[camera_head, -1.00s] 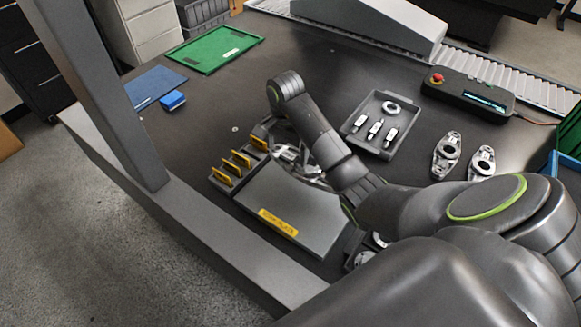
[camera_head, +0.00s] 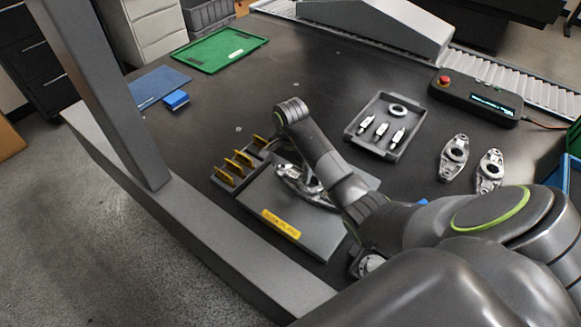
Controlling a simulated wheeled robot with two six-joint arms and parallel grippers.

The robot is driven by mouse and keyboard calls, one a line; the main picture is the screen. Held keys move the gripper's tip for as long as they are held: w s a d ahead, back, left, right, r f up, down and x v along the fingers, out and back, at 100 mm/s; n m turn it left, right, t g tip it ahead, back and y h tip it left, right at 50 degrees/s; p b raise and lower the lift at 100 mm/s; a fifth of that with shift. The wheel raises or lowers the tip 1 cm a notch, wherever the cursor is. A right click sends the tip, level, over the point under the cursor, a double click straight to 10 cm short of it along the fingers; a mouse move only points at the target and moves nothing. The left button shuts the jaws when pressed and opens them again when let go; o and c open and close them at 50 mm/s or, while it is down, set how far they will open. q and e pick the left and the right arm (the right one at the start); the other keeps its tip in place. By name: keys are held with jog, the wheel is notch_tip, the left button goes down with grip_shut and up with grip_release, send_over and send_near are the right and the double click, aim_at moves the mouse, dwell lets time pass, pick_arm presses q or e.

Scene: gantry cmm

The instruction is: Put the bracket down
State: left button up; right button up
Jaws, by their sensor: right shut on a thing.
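The bracket (camera_head: 291,178) is a silver, elongated metal part with rounded ends. It is low over the grey soak plate (camera_head: 290,215), which has a yellow label on its front edge. I cannot tell whether it touches the plate. My right gripper (camera_head: 309,183) is shut on the bracket, and my own arm hides much of the jaws and part of the bracket. My left gripper is not in view.
A rack with yellow dividers (camera_head: 234,166) stands just left of the plate. A grey tray (camera_head: 362,140) with probes and a ring lies behind. Two more brackets, one here (camera_head: 454,157), lie at the right. A gantry post (camera_head: 105,100) rises at the left.

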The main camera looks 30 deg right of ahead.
jog(key=o, duration=1.1)
jog(key=shift+r, duration=0.15)
notch_tip(320, 180, up, 4)
jog(key=shift+r, duration=0.1)
jog(key=shift+r+p, duration=3.6)
jog(key=shift+r, duration=0.3)
jog(key=shift+f, duration=0.1)
